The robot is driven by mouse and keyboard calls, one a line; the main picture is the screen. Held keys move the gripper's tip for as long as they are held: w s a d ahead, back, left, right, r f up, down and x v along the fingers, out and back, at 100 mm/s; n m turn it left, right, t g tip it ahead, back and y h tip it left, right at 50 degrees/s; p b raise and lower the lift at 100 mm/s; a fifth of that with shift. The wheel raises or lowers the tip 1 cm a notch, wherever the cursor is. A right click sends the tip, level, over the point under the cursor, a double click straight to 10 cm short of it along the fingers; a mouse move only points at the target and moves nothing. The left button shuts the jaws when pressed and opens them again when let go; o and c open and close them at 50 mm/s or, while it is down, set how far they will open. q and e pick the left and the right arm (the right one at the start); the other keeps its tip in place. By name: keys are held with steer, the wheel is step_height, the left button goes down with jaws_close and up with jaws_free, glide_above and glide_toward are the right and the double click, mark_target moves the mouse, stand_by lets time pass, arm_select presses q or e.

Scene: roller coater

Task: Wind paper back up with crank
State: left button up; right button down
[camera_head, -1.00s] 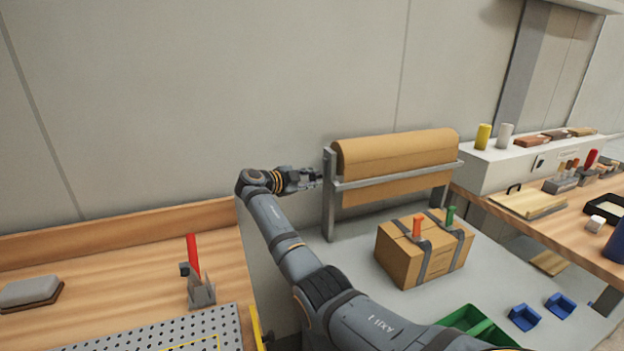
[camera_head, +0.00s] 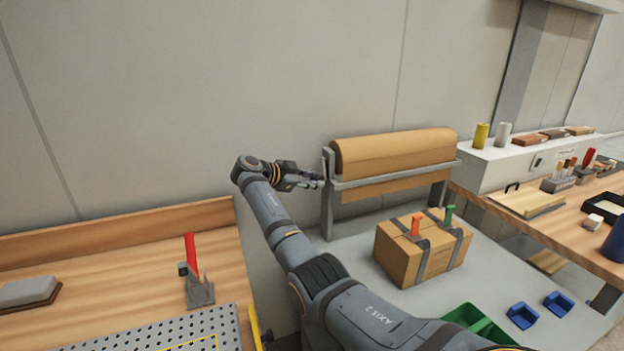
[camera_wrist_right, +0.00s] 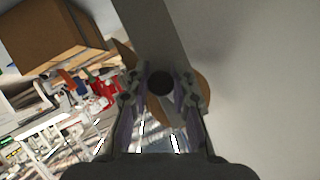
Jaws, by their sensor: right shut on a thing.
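A brown paper roll (camera_head: 395,152) sits in a grey stand (camera_head: 328,205), with a sheet of paper (camera_head: 385,189) hanging below the front bar. My right gripper (camera_head: 316,181) is at the left end of the stand. In the right wrist view my right gripper (camera_wrist_right: 160,92) is shut on a dark round crank handle (camera_wrist_right: 160,82), beside the grey stand post (camera_wrist_right: 158,30). The brown roll end (camera_wrist_right: 198,90) shows partly behind it. The rest of the crank is hidden. My left gripper is not in view.
A strapped cardboard box (camera_head: 408,262) with an orange and a green clip stands in front of the roll. A green bin (camera_head: 478,322) and blue holders (camera_head: 523,315) are nearer. A red-handled clamp (camera_head: 194,262) stands on the left bench. The wall is close behind.

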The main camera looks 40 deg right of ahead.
steer(key=shift+s+a+r+n+g+y+p, duration=0.15)
steer(key=shift+s+r+n+g+y+p, duration=0.25)
steer(key=shift+n, duration=0.3)
steer(key=shift+f, duration=0.15)
steer(key=c, duration=1.1)
jaws_free()
steer(key=shift+c, duration=0.2)
steer(key=v, duration=1.2)
steer(key=shift+f, duration=0.15)
